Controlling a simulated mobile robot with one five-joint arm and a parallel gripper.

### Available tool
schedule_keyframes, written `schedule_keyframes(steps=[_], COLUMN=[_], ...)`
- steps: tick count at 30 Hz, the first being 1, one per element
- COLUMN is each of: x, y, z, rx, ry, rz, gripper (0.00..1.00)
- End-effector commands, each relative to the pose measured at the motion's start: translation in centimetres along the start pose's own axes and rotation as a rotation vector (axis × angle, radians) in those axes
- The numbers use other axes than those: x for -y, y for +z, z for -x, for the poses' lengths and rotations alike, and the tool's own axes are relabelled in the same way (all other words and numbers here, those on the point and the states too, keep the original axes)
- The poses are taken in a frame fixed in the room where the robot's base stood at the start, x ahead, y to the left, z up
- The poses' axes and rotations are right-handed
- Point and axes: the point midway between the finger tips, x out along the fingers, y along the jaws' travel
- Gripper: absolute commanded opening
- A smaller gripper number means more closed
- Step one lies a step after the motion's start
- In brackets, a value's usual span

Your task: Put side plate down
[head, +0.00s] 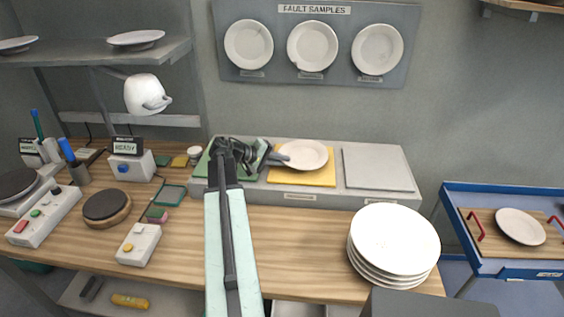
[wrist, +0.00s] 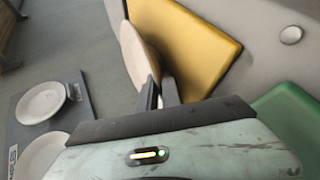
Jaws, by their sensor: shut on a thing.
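The side plate (head: 303,153) is small and off-white. In the head view it overlaps the yellow pad (head: 318,178) on the grey raised ledge. My gripper (head: 279,158) is shut on the plate's left rim. In the wrist view the plate (wrist: 139,58) shows nearly edge-on in front of the yellow pad (wrist: 188,45), with my fingers (wrist: 159,94) at its near edge. I cannot tell whether the plate touches the pad or is held just above it.
A green pad (head: 203,166) lies left of the yellow one, and a bare grey panel (head: 378,169) is to the right. A stack of large white plates (head: 394,241) stands at the counter's front right. A blue trolley (head: 462,190) with a plate on a wooden tray is at far right.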

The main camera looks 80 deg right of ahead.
Motion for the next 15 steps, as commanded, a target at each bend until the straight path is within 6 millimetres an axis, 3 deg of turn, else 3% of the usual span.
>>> schedule_keyframes(steps=[1,3,15], x=[0.24,0.18,-0.26], y=[0.00,-0.01,-0.06], z=[-0.12,-0.06,0.85], rx=[0.000,0.000,-0.003], ry=[0.002,0.000,0.000], rz=[0.000,0.000,0.001], gripper=[0.00,0.17,0.17])
